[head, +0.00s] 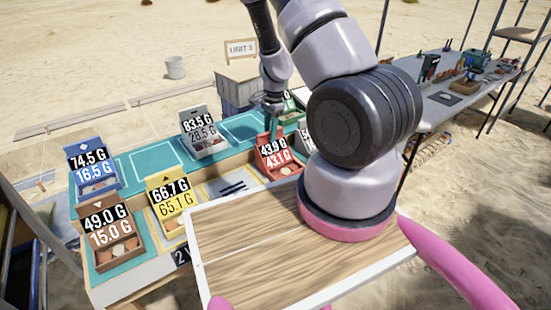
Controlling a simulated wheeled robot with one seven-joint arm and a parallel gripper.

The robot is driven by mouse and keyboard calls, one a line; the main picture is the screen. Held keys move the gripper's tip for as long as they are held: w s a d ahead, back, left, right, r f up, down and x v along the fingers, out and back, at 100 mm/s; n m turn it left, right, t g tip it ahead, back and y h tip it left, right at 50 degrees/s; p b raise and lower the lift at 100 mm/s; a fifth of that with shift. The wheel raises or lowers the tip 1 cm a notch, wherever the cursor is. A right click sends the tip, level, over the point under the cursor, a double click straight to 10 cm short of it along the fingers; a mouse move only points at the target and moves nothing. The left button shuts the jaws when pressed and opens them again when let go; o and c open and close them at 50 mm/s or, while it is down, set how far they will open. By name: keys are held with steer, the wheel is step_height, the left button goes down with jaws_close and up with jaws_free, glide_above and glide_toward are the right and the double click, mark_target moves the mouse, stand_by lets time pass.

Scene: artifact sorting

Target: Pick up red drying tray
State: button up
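The red drying tray (279,168) stands on the teal-topped table, right of its middle. Its raised back panel reads 43.9 G and 43.1 G, and small pieces lie in it. My gripper (273,128) points down at the top edge of this panel, as seen from the head. Its fingers are small and dark here. I cannot tell whether they are open or shut, or whether they touch the tray.
Blue (92,170), yellow (168,205), brown (115,245) and grey (203,138) trays stand to the left. A green tray (290,101) and another are partly hidden by my arm. Bare teal spots lie between the trays. A long table (440,100) with tools is at right.

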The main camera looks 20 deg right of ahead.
jaws_close()
stand_by(1.2)
